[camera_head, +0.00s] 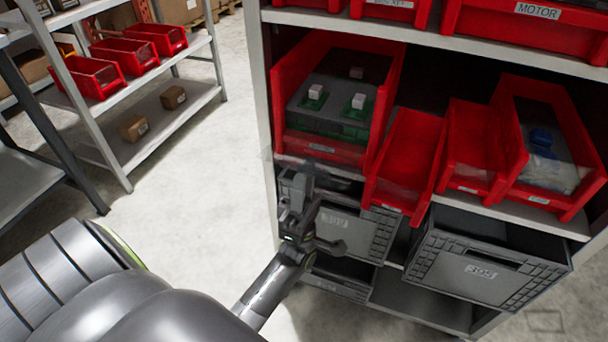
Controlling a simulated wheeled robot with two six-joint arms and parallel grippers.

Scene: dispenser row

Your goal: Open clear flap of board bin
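The board bin (283,84) is the red bin at the left end of the middle shelf. It holds dark and green boards with small white blocks on top. A faint clear flap (345,156) shows across its low front; its edges are hard to make out, and it looks closed. My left gripper (300,182) is just below and in front of the bin's front left corner, with its fingers pointing up near the flap's lower edge. Whether it touches the flap, and how wide its fingers are, I cannot tell. My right gripper is out of view.
Red bins (408,155) and (470,145) stand to the right, then a red bin (577,130) with a blue item and a clear bag. Grey crates (475,272) sit below, close to my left gripper. A shelf above limits height. Open floor (195,190) lies left.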

